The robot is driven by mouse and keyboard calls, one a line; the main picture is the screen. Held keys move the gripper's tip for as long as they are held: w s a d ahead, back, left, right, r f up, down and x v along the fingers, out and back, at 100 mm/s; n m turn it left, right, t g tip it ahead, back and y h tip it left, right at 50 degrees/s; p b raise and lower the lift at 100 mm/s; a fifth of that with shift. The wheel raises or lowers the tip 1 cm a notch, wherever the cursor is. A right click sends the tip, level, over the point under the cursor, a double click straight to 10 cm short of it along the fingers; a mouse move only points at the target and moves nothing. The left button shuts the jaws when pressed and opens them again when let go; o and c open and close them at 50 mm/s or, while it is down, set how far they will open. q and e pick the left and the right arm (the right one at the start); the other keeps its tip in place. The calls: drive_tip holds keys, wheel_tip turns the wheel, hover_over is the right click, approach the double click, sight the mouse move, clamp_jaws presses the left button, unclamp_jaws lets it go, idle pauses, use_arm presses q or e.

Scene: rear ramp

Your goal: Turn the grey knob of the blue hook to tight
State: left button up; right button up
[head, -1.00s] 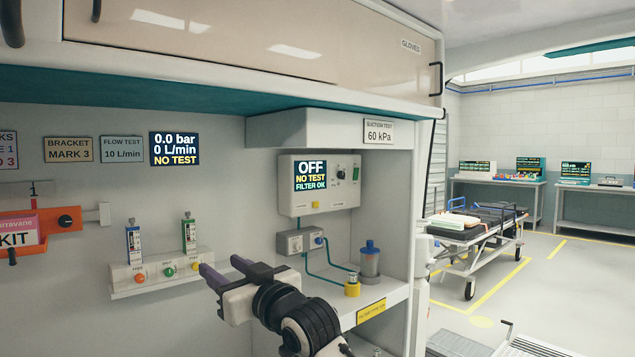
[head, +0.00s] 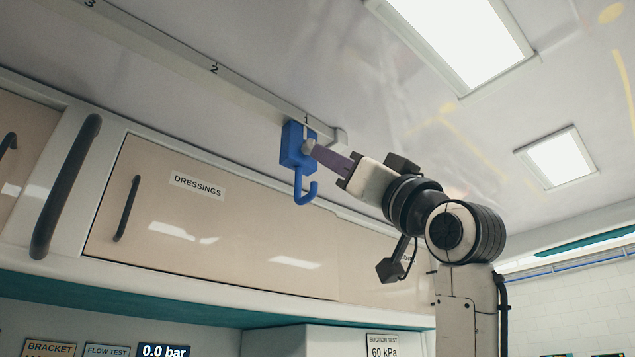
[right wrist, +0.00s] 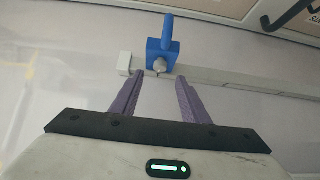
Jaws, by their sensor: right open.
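The blue hook (head: 298,160) hangs from the ceiling rail near the mark 1, with its curved end down. Its grey knob (head: 309,147) faces my right gripper (head: 326,153). In the right wrist view the blue hook (right wrist: 162,52) and the grey knob (right wrist: 159,66) lie ahead of and between the fingertips of my right gripper (right wrist: 157,85). The fingers are parted and nothing is between them; the knob appears just beyond the tips. In the head view the fingers overlap the knob's near side, so contact cannot be told there. My left gripper is not in view.
The ceiling rail (head: 225,80) carries marks 1, 2 and 3 and ends in a stop (head: 341,137) right of the hook. A closed dressings cabinet (head: 200,230) lies below, with a dark handle (head: 127,208). Ceiling lights (head: 455,40) are at the upper right.

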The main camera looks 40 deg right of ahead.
sight(309, 148)
drive_tip(key=p+x, duration=0.3)
drive_tip(key=x, duration=0.4)
drive_tip(key=shift+w+r, duration=0.2)
drive_tip(key=shift+w, duration=0.05)
drive_tip(key=shift+a, duration=0.1)
drive_tip(key=c, duration=1)
